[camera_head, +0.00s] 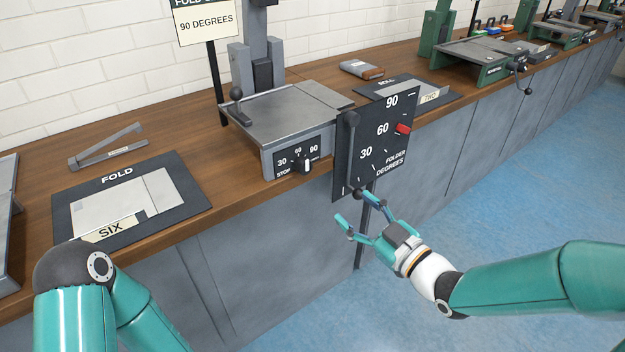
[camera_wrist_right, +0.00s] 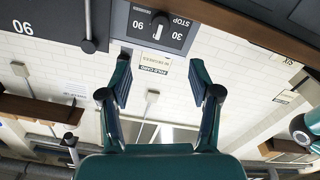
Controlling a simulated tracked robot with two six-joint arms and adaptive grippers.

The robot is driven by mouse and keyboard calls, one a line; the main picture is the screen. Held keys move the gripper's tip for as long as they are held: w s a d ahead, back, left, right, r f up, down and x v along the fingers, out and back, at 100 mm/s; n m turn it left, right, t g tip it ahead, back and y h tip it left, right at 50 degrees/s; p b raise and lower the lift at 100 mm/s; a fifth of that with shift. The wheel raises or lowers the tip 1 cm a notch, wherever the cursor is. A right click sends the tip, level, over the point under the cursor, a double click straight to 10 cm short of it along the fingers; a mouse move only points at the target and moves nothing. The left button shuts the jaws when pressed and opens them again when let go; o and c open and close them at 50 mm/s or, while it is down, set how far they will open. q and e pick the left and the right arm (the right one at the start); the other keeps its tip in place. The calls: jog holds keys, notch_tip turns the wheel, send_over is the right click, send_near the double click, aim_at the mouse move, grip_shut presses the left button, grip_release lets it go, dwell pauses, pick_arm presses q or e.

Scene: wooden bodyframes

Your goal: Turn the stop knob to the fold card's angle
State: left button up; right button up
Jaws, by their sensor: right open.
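The stop knob (camera_head: 304,166) is a black dial with a white pointer on the folder's front face, with marks 30, 60 and 90. Its pointer stands roughly upright; I cannot tell its exact angle. The fold card (camera_head: 207,25) on a post behind reads 90 degrees. My right gripper (camera_head: 350,206) is open and empty, in front of and below the folder, apart from the knob. In the right wrist view, upside down, the knob (camera_wrist_right: 159,27) shows beyond the open fingers (camera_wrist_right: 160,66). My left arm shows at lower left, its gripper out of frame.
A dark degree board (camera_head: 376,160) with a red marker (camera_head: 403,128) and a long lever (camera_head: 350,145) stands right of the knob, close above my right gripper. The folder's grey plate (camera_head: 285,115) sits on the bench. A fold mat (camera_head: 75,205) lies left.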

aim_at(307, 169)
jog(key=p+x, duration=0.1)
jog(key=x, duration=1.5)
jog(key=shift+f, duration=0.1)
